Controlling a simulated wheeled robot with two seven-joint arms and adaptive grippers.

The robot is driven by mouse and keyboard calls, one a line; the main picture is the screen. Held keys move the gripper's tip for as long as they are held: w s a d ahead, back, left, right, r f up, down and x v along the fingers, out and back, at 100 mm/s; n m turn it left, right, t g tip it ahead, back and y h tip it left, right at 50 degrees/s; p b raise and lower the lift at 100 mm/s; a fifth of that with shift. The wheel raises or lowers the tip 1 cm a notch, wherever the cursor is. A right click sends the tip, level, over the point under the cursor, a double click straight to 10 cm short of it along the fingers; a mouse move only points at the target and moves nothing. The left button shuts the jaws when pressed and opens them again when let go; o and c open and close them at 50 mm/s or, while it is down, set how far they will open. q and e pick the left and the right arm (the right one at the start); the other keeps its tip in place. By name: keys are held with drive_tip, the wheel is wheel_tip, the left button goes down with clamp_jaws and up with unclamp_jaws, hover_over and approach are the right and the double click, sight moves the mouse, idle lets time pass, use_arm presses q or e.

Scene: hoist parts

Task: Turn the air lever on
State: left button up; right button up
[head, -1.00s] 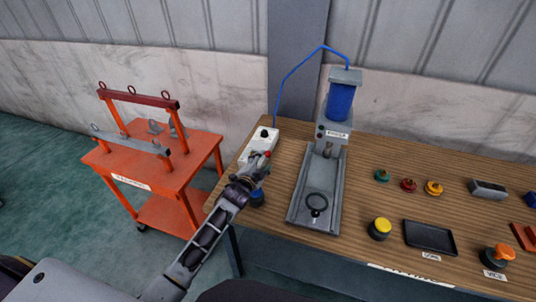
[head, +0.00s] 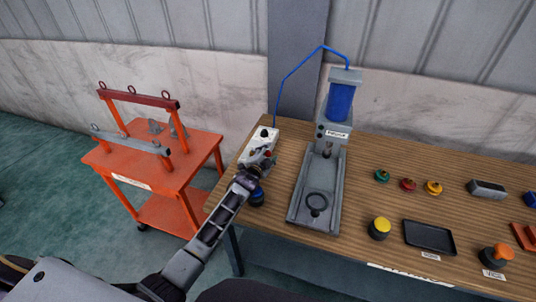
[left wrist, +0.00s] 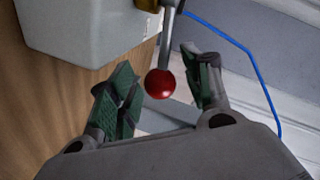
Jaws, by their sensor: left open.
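The air lever is a grey metal rod with a red ball knob, on a pale grey valve box (head: 258,141) at the table's back left corner. In the left wrist view the red knob (left wrist: 160,84) hangs between the two green-padded fingers of my left gripper (left wrist: 157,66). The gripper is open, with a visible gap on both sides of the knob. In the head view my left gripper (head: 261,162) is in front of the box and partly hides the lever. My right gripper is not in view.
A blue hose (head: 291,72) runs from the box to a press with a blue cylinder (head: 340,101), just right of my gripper. A dark blue round item (head: 257,197) sits below my wrist. An orange cart (head: 165,178) stands left of the table.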

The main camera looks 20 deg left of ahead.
use_arm(q)
drive_tip(key=shift+w, duration=0.15)
drive_tip(key=shift+c, duration=0.2)
drive_tip(key=c, duration=1)
clamp_jaws()
drive_tip(key=shift+d+f, duration=0.1)
